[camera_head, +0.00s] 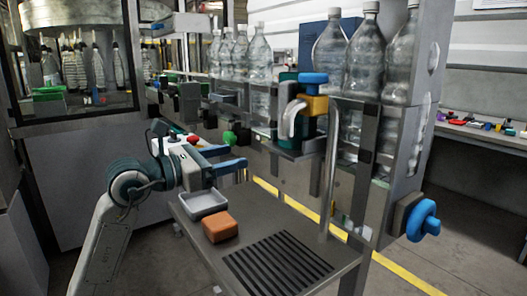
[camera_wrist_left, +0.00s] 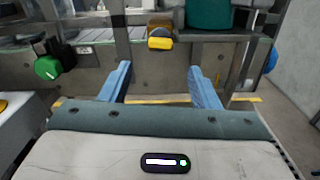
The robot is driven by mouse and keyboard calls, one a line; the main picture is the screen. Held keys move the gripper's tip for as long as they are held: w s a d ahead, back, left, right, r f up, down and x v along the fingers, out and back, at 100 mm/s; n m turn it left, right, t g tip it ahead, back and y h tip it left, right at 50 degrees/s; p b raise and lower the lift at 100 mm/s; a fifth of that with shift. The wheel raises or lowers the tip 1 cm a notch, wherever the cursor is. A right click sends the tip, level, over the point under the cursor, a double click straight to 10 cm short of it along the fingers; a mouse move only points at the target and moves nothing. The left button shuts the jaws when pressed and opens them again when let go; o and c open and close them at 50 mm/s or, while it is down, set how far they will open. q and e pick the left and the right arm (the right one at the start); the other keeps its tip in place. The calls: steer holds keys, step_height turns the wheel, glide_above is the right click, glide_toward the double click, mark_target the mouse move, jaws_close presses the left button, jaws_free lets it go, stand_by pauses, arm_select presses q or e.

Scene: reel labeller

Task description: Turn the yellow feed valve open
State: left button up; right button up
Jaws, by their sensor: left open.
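The yellow feed valve (camera_wrist_left: 160,43) shows in the left wrist view as a small yellow knob with a grey top part, on the machine's front beside a dark upright. Its yellow bar looks about level. I cannot pick it out in the head view. My left gripper (camera_head: 239,154) is open, its two blue fingers pointing at the machine front. In the left wrist view the gripper (camera_wrist_left: 160,67) has empty space between its fingers, and the valve sits beyond and above their tips, roughly centred between them, apart from both. My right gripper is not in view.
A green knob (camera_wrist_left: 47,67) is left of the valve, a teal body (camera_wrist_left: 208,14) right. A blue handwheel (camera_head: 422,220) sticks out right. Below my gripper, a steel shelf (camera_head: 262,222) carries a grey tray (camera_head: 203,203) and an orange-brown block (camera_head: 220,227). Bottles (camera_head: 366,50) stand above.

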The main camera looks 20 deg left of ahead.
arm_select(q)
steer(key=p+x, duration=0.1)
steer(key=x, duration=0.8)
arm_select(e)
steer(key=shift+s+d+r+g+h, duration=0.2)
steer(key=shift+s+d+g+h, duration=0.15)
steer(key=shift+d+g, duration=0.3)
arm_select(q)
steer(key=c, duration=1)
steer(key=shift+n+p, duration=0.8)
steer(key=shift+p, duration=0.05)
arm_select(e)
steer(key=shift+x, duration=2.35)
